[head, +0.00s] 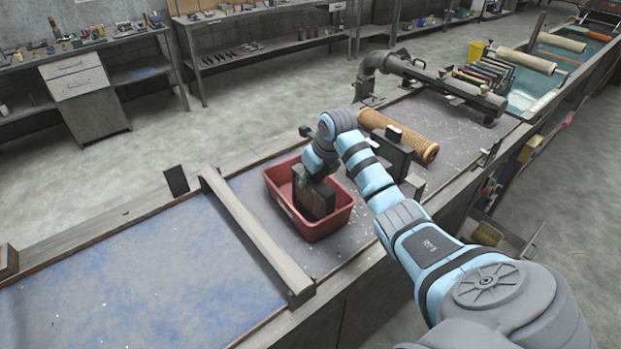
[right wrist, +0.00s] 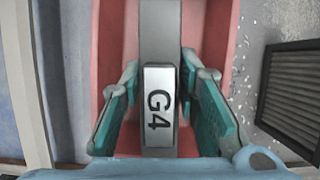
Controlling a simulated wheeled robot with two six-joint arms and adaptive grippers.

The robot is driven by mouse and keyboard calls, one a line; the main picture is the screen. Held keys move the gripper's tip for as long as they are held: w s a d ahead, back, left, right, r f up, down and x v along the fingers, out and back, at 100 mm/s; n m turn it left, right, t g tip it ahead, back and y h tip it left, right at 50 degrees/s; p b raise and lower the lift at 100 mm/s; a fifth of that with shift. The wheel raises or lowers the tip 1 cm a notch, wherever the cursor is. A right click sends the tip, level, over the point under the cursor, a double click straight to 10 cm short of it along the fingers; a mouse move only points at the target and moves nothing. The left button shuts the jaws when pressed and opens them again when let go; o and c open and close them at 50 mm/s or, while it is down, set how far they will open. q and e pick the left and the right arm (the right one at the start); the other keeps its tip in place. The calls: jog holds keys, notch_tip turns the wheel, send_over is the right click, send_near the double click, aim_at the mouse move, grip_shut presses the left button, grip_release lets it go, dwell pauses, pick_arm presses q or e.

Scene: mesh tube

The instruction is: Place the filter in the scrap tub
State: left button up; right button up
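The filter (head: 316,199) is a dark grey slab standing upright, slightly tilted, inside the red scrap tub (head: 334,229). My right gripper (head: 309,180) is at its upper edge. In the right wrist view, the filter (right wrist: 158,110) shows its top edge with a white "G4" label, between the teal fingers of my right gripper (right wrist: 160,85). The fingers are spread, with a narrow gap on each side of the filter. The tub's red walls (right wrist: 218,40) show on both sides. The filter's lower end is hidden by the tub. My left gripper is not in view.
A tan mesh tube (head: 400,135) lies on the bench beyond the tub. A dark ribbed panel (right wrist: 292,95) is right of the tub in the right wrist view. A raised grey bar (head: 255,236) crosses the bench left of the tub. The blue surface (head: 130,280) is clear.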

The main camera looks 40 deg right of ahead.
jog(key=o, duration=0.3)
jog(key=shift+o, duration=0.2)
jog(key=shift+r, duration=0.15)
jog(key=v, duration=1.2)
jog(key=shift+b, duration=0.45)
jog(key=shift+w+a, duration=0.1)
